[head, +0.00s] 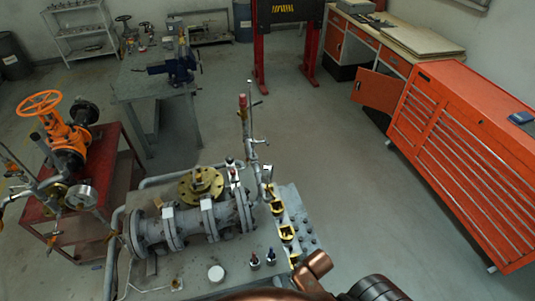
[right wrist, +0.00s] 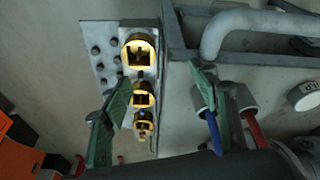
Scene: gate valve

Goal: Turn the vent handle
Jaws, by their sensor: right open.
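The grey flanged valve and pipe assembly (head: 190,222) stands on a bench low in the middle of the head view. A thin upright pipe (head: 246,130) with a red cap and small side levers (head: 259,141) rises from it. I cannot tell which part is the vent handle. Two small handles, red (head: 254,258) and blue (head: 271,256), stand near the front; in the right wrist view a blue handle (right wrist: 214,132) and a red handle (right wrist: 256,130) show. My right gripper (right wrist: 160,76) is open and empty, its right green finger close beside the blue handle; contact is unclear. My left gripper is out of view.
A red stand (head: 115,158) holds an orange handwheel (head: 39,104) at left. An orange tool cabinet (head: 465,150) stands at right. The floor between is clear.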

